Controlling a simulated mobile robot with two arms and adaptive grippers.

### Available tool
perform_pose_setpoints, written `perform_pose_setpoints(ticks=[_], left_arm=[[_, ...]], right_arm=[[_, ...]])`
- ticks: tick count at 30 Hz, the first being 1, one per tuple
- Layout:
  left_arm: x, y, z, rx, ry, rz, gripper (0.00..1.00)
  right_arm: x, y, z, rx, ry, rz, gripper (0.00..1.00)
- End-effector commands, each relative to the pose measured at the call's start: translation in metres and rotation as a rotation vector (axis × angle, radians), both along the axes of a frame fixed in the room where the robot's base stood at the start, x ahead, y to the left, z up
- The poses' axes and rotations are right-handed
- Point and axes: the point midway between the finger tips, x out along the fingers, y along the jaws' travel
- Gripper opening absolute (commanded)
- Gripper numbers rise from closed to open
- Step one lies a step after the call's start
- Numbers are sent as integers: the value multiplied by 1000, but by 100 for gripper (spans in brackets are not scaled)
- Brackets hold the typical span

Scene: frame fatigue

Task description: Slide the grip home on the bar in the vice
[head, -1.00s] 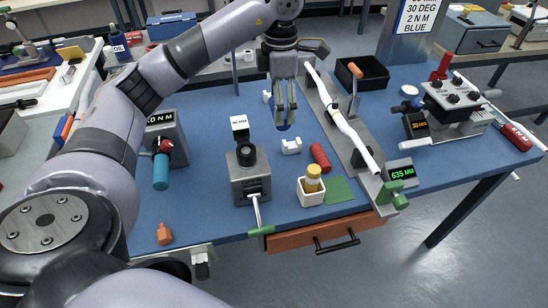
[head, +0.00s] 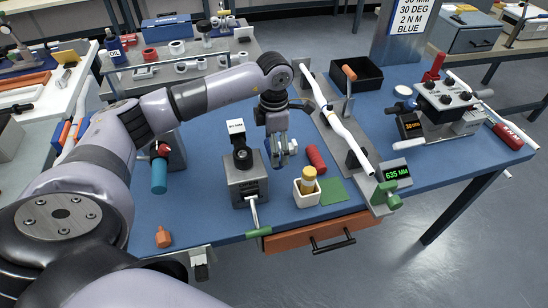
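A long white bar (head: 345,126) lies clamped along a grey fixture (head: 362,176) at the right of the blue table. A red ribbed grip (head: 316,158) lies on the table left of the fixture, apart from the bar. My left gripper (head: 282,154) points down just left of the red grip. Its fingers look apart, with blue at one tip. A small white block sits behind or between the fingers, mostly hidden, and I cannot tell if they touch it. My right gripper is not in view.
A white cup with a yellow-capped bottle (head: 307,186) and a green mat (head: 332,192) stand in front of the grip. A grey device (head: 245,180) stands left of the gripper. A black tray (head: 356,75) is behind the bar. The front left table is fairly clear.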

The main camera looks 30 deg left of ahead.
Motion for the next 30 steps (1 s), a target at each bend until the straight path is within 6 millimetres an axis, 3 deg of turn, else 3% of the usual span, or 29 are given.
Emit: perform_pose_setpoints(ticks=[15,28,29,30], left_arm=[[-1,-1,-58,0,1,-1,60],[0,0,-68,0,-1,0,60],[0,0,-67,1,-2,0,81],[0,0,-66,0,-1,0,84]], right_arm=[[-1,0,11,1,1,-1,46],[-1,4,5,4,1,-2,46],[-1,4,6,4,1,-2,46],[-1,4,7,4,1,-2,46]])
